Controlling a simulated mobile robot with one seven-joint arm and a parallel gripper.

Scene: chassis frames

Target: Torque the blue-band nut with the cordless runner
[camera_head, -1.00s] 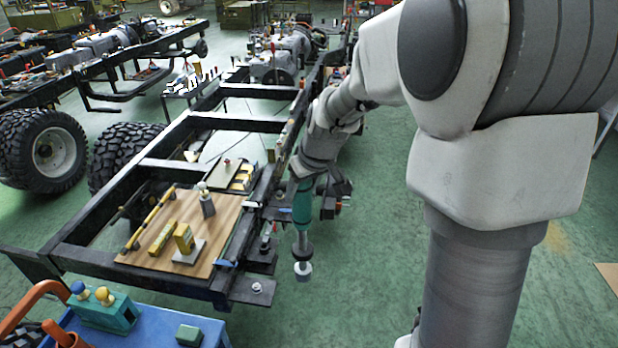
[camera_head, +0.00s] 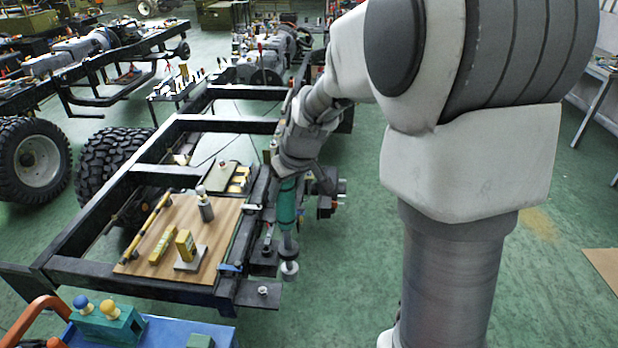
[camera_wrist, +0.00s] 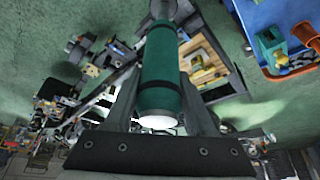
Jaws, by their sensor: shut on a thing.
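The cordless runner (camera_head: 287,203) is a teal cylinder with a grey socket end (camera_head: 289,270) pointing down. My gripper (camera_head: 286,180) is shut on its body, and the runner hangs roughly upright beside the right rail of the black chassis frame (camera_head: 75,266). In the wrist view the runner (camera_wrist: 160,65) lies between my two dark fingers (camera_wrist: 162,100). A small pale nut (camera_head: 262,290) sits on a bracket plate at the rail's near end, a little below and left of the socket, which looks apart from it. I cannot make out a blue band on it.
A wooden board (camera_head: 150,262) on the frame carries yellow blocks and a grey bottle-like part. A blue cart (camera_head: 170,333) with a teal box (camera_head: 108,325) stands at the near left.

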